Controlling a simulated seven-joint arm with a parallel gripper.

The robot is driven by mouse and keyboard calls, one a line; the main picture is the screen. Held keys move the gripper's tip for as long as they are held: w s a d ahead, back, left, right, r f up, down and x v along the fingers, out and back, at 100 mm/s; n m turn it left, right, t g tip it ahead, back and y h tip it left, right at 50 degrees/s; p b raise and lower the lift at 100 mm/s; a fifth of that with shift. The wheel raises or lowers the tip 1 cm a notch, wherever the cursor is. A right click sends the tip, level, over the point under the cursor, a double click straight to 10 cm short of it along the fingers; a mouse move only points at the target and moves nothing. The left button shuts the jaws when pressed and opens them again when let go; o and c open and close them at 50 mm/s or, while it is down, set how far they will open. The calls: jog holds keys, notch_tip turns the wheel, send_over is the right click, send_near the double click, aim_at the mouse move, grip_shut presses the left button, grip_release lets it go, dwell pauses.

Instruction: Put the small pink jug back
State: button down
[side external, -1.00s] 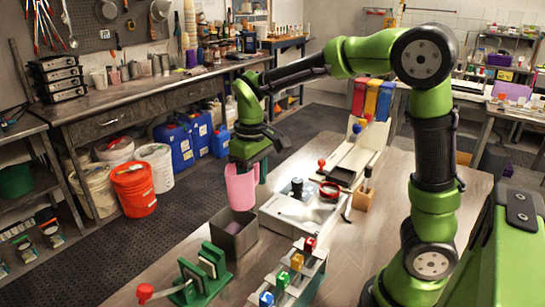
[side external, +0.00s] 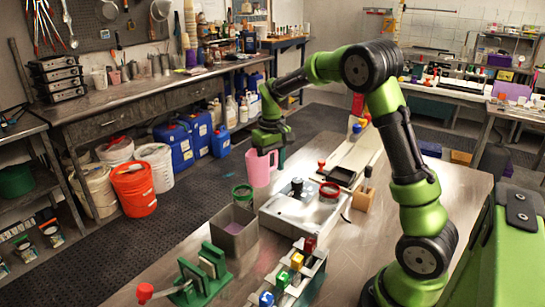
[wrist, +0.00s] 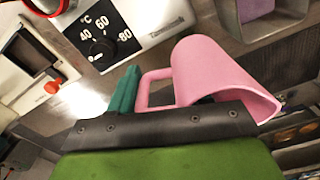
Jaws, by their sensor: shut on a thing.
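The small pink jug (side external: 261,168) is upright in my gripper (side external: 275,158), near the left edge of the bench in the side view. I cannot tell whether its base touches anything. In the wrist view the jug (wrist: 212,72) shows its pink body and its handle. My gripper (wrist: 155,98) is shut on the jug at the handle side. One green finger shows beside the handle; the other is mostly hidden by the jug.
A grey metal bin (side external: 240,244) with something purple inside stands in front of the jug. A green-rimmed round vessel (side external: 242,192) is just behind that bin. A white device with a temperature dial (wrist: 103,45) lies to the right of the jug in the side view.

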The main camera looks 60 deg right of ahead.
jog(key=w+d+f+m, duration=0.1)
jog(key=w+d, duration=0.1)
jog(key=d, duration=0.4)
jog(key=w+d+f, duration=0.2)
jog(key=w+d, duration=0.1)
jog(key=d, duration=0.3)
jog(key=shift+s+a+f, duration=0.1)
jog(key=shift+a+f, duration=0.05)
jog(key=shift+f, duration=2.2)
jog(key=shift+s+a+f, duration=0.1)
jog(key=shift+a+f, duration=0.05)
jog(key=shift+f, duration=2.15)
jog(key=shift+f, duration=0.1)
jog(key=c, duration=0.5)
grip_release()
jog(key=shift+f, duration=0.1)
